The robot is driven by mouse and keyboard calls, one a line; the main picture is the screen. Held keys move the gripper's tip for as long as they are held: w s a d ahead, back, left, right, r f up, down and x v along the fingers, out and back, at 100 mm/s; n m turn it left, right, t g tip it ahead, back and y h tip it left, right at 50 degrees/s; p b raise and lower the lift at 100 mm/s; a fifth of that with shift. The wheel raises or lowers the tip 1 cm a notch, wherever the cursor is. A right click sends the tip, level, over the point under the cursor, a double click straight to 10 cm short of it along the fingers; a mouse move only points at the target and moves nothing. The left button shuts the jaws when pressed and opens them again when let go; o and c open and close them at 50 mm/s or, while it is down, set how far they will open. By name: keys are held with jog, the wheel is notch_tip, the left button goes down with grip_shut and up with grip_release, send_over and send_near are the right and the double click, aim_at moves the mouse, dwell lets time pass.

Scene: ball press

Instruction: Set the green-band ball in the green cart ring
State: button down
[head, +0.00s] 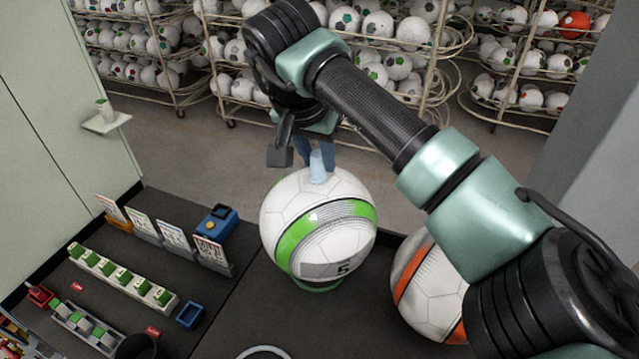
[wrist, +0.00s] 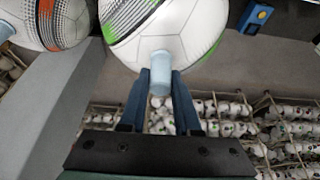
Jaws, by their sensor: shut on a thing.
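My gripper (wrist: 160,82) is shut on this knob from above, one blue finger on each side. A green ring (head: 318,287) shows as a thin edge directly under the ball. Most of the ring is hidden, and I cannot tell whether the ball touches it.
An orange-band ball (head: 430,285) stands close on the right, partly behind my arm. A white ring edge (head: 263,352) shows at the front. Cards, a green-and-white block row (head: 122,275) and blue boxes (head: 190,315) lie left. Wire racks of balls (head: 400,70) stand behind.

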aim_at(317, 179)
notch_tip(317, 179, down, 4)
jog(key=shift+r+p, duration=0.2)
jog(key=shift+p, duration=0.55)
jog(key=shift+f, duration=0.45)
jog(key=shift+f, duration=0.1)
jog(key=shift+f, duration=0.15)
jog(key=c, duration=0.6)
grip_release()
